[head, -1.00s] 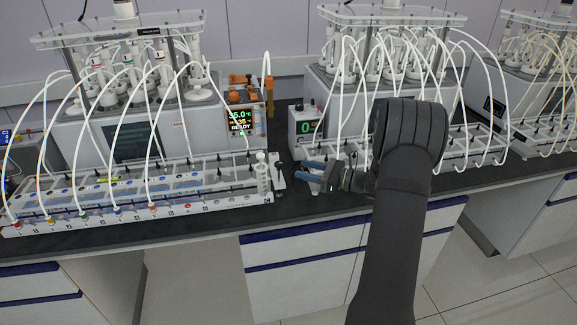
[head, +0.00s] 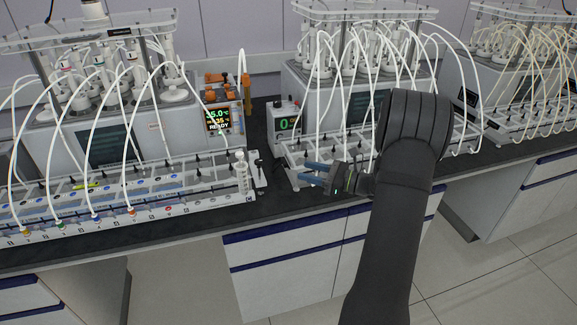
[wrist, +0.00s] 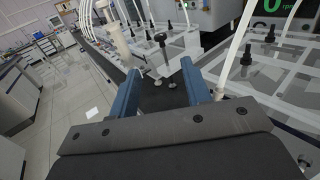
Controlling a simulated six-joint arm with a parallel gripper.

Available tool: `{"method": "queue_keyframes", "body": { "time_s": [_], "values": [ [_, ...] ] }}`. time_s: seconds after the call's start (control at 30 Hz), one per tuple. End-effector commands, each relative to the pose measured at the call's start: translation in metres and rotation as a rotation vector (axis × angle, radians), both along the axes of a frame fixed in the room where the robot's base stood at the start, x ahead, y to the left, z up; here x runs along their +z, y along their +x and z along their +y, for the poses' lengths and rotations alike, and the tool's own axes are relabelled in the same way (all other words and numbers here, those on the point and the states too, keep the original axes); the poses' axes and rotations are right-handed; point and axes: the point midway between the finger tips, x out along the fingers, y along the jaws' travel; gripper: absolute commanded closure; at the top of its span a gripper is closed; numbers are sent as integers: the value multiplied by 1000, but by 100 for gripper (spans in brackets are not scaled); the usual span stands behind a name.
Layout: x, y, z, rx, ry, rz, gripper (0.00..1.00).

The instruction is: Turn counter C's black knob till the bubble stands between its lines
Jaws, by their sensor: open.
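My gripper (head: 303,171) is open and empty, over the front left end of the middle rack, right of the left-hand rack (head: 140,213). A black knob (head: 258,161) on a stem stands at the left-hand rack's right end, next to a white cylinder (head: 241,172). In the wrist view a black knob (wrist: 160,38) stands upright beyond my open gripper (wrist: 160,68), between the two blue fingers in the picture and not touching them. A bubble and its lines are too small to make out. I cannot read which counter is C.
White tubes (head: 75,130) arch over the left-hand rack. A small box with a green digit display (head: 286,123) stands behind my gripper. The middle rack (head: 425,146) lies to the right. A narrow strip of dark bench (head: 272,190) is free between the racks.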

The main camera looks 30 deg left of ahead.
Motion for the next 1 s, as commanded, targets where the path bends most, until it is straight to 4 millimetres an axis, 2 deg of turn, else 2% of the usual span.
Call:
{"method": "queue_keyframes", "body": {
  "time_s": [0.1,0.3,0.47,0.57,0.77,1.0],
  "values": [
    [3,-21,3,-107,12,3,56],
    [0,-49,-1,-272,-2,6,56],
    [-3,-57,-2,-325,-16,6,56],
    [-3,-57,5,-326,-18,5,56],
    [-3,-51,38,-322,-17,4,56],
    [-3,-42,90,-321,-17,5,56]
  ]
}}
